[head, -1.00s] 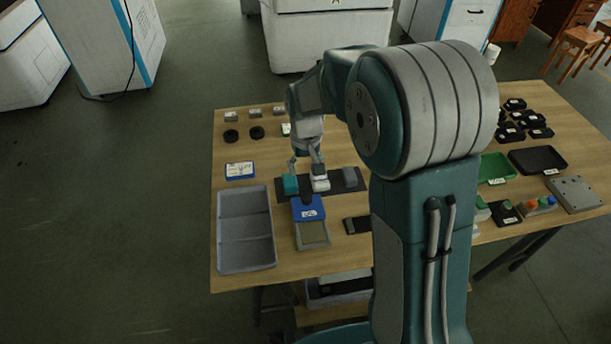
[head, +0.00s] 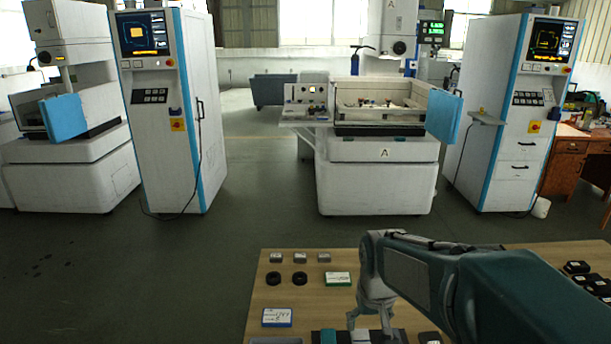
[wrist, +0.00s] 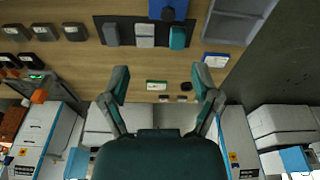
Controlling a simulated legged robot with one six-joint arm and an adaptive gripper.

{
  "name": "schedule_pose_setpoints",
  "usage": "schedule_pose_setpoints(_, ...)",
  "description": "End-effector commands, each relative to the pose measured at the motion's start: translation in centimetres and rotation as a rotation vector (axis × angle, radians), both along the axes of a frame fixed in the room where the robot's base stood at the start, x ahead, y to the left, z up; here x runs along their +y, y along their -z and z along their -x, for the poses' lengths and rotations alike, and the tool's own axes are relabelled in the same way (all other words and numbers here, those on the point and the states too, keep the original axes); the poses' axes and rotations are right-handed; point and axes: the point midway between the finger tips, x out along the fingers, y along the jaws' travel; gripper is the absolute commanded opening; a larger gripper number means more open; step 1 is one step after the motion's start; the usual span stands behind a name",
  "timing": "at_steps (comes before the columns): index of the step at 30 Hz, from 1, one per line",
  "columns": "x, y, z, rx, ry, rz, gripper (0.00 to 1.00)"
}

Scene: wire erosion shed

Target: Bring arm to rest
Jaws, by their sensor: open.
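My gripper (head: 370,328) hangs over the wooden table in the head view, its fingers pointing down. In the wrist view my gripper (wrist: 161,78) has its two teal-grey fingers spread wide, with nothing between them. A dark mat (wrist: 128,21) carries a dark grey block (wrist: 112,35), a white block (wrist: 145,30) and a teal block (wrist: 177,38). They stand apart from the fingertips in the wrist view. The teal block (head: 328,337) and white block (head: 361,337) also show at the head view's bottom edge, partly cut off.
The wooden table (head: 300,286) bears a blue-edged card (head: 277,317), two black rings, small grey blocks and a green-edged card (head: 338,279). A grey tray (wrist: 233,22) and black parts lie at its sides. White machines stand beyond open floor (head: 230,235).

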Motion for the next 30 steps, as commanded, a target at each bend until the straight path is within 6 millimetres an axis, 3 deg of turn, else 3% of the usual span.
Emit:
schedule_pose_setpoints(3,-0.7,-2.5,2.8,-0.06,0.017,-0.005,0.79)
schedule_pose_setpoints(9,-1.8,-5.3,7.4,-0.148,0.045,-0.012,0.79)
schedule_pose_setpoints(18,-2.9,-7.1,14.1,-0.279,0.086,-0.019,0.79)
schedule_pose_setpoints(24,-3.3,-7.2,16.6,-0.329,0.103,-0.022,0.79)
schedule_pose_setpoints(30,-3.3,-7.1,16.9,-0.333,0.105,-0.022,0.79)
